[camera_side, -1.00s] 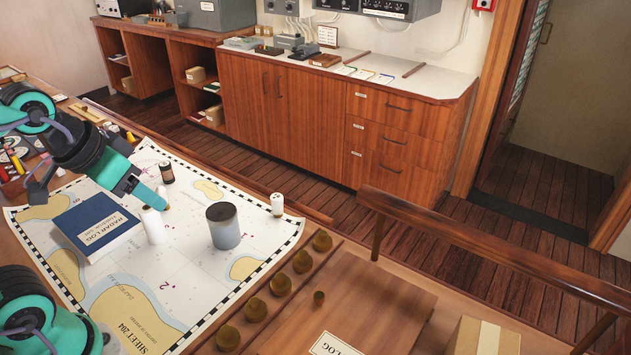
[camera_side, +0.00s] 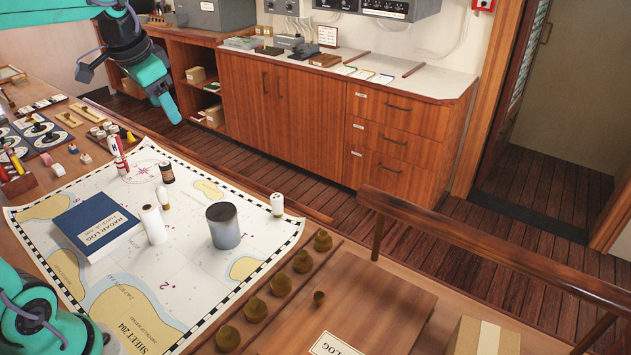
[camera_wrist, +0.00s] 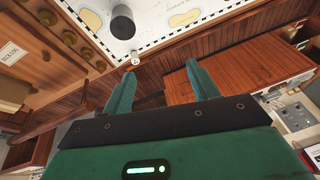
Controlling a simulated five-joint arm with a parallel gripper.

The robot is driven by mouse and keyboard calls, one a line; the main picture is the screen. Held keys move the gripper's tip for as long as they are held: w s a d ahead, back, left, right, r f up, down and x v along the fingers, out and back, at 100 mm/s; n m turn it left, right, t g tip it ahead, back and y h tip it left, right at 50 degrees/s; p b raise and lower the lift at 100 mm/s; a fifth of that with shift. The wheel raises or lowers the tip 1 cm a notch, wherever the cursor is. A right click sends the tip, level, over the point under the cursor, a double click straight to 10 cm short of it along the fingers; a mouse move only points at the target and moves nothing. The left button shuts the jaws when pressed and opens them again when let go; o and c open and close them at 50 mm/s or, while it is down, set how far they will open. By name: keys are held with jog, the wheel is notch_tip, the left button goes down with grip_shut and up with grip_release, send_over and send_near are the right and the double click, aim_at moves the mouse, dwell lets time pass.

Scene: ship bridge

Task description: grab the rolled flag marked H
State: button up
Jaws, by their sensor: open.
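A small rolled flag with red and white on it and what looks like a letter H (camera_side: 114,146) stands at the far left edge of the chart in the side view. Another red-and-white roll (camera_side: 121,166) is just below it, touching or nearly so. My gripper (camera_side: 170,115) is raised up and beyond the table's far edge, right of and well above the flag, pointing down. In the wrist view my gripper (camera_wrist: 161,70) shows two teal fingers spread apart with nothing between them. I cannot make out the flag in the wrist view.
Several brass knobs line the right. Several small items crowd the left. A wooden rail (camera_side: 480,255) runs right.

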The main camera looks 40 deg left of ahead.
jog(key=w+a+m+g, duration=0.1)
jog(key=w+a, duration=0.5)
jog(key=a, duration=0.4)
jog(key=m+g+h, duration=0.1)
jog(key=m+g, duration=0.2)
send_over(116, 147)
jog(key=w+a, duration=0.1)
notch_tip(116, 147, down, 18)
jog(key=shift+r, duration=0.25)
jog(key=shift+s+a+f, duration=0.25)
jog(key=shift+a+f, duration=0.05)
jog(key=shift+a, duration=0.1)
jog(key=shift+f, duration=1.3)
jog(key=shift+f, duration=0.1)
jog(key=shift+f, duration=2.5)
